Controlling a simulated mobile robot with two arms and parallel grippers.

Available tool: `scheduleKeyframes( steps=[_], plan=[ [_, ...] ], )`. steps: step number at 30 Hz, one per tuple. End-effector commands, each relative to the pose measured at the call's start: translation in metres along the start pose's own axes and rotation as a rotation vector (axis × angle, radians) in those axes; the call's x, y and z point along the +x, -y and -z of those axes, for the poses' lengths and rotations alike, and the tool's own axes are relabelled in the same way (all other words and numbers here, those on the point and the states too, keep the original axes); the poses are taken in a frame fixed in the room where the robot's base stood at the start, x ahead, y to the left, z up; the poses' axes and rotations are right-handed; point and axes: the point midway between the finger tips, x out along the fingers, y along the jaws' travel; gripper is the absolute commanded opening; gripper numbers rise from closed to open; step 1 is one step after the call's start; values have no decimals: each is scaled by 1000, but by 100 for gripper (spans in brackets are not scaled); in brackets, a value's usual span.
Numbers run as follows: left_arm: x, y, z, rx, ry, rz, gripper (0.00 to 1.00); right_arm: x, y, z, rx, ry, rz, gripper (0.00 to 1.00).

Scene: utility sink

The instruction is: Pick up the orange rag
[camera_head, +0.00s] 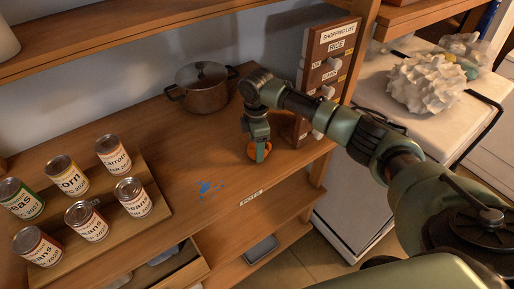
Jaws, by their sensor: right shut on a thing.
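The orange rag (252,154) is a small crumpled patch on the wooden shelf, in front of the upright shopping list board. My right gripper (260,152) points down at it and is shut on it, with the fingers covering part of the rag. The rag is at or very near the shelf surface; I cannot tell whether it is lifted. My left gripper is not in view.
A lidded pot (204,92) stands behind and left of my gripper. The shopping list board (322,75) is close on the right. Several cans, such as the carrot can (113,155), stand at the left.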

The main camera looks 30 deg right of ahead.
Motion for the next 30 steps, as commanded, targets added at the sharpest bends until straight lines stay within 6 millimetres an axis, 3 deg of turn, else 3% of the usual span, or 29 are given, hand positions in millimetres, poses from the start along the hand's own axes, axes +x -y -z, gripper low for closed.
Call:
scheduleKeyframes(
  steps=[7, 15, 21, 24, 30],
  plan=[
    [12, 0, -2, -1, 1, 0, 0, -39, -2, 0, -1, -3, -6, 17],
    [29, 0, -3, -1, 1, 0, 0, -115, -1, 0, -1, -2, -7, 17],
    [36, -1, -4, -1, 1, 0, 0, -161, -1, 0, 0, -2, -5, 17],
    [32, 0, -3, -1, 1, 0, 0, -180, -1, -1, 0, 2, -4, 17],
    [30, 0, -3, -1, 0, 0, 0, -192, 0, 0, 0, 0, 0, 17]
  ],
)
